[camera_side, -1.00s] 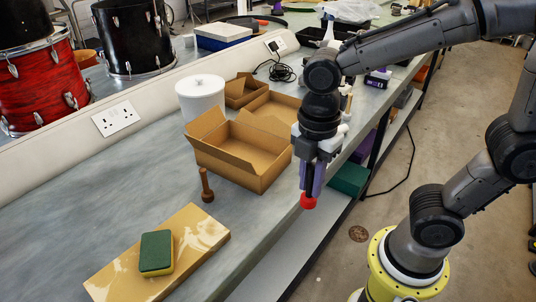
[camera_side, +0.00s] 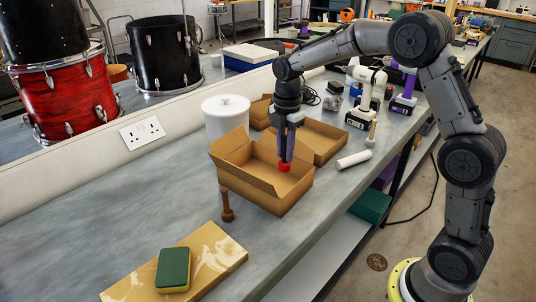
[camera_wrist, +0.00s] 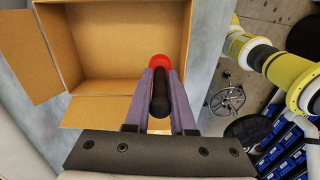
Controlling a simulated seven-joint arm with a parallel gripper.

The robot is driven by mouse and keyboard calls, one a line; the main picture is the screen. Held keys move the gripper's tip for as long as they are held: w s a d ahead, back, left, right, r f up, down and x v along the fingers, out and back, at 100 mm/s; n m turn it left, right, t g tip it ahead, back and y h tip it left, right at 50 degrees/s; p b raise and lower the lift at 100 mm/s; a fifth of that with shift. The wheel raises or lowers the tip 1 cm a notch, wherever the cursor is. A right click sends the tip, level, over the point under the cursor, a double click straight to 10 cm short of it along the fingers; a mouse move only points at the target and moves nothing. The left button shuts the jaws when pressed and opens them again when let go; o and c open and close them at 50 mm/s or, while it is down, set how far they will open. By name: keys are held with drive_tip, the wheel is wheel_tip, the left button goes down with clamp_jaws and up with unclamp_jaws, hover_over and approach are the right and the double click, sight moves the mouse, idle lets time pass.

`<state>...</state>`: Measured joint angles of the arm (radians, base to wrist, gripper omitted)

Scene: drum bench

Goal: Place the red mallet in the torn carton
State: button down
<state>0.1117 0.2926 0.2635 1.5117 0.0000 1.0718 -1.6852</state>
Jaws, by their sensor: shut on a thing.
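My gripper (camera_side: 289,140) points down and is shut on the dark handle of the red mallet (camera_side: 284,167), with the red head lowest. In the wrist view the black handle lies between my purple fingers (camera_wrist: 160,100), and the red head (camera_wrist: 160,62) shows beyond them. The mallet hangs over an open brown carton with raised flaps (camera_side: 262,192), which I take as the torn carton; no tear is clear. Its inside (camera_wrist: 110,38) shows in the wrist view. I cannot tell whether the head is below the rim or touches anything.
Another open carton (camera_side: 322,140) and a smaller one (camera_side: 259,112) stand behind. A white tub (camera_side: 226,117) is at the left. A wooden mallet (camera_side: 227,205) stands in front. A white cylinder (camera_side: 353,160) lies to the right. A sponge (camera_side: 173,270) rests on a board (camera_side: 215,255).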

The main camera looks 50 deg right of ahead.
wheel_tip(320, 180, down, 9)
drive_tip(key=shift+f, duration=0.1)
idle(0.4)
drive_tip(key=shift+f, duration=0.15)
drive_tip(key=c, duration=0.8)
unclamp_jaws()
drive_tip(key=shift+o, duration=0.2)
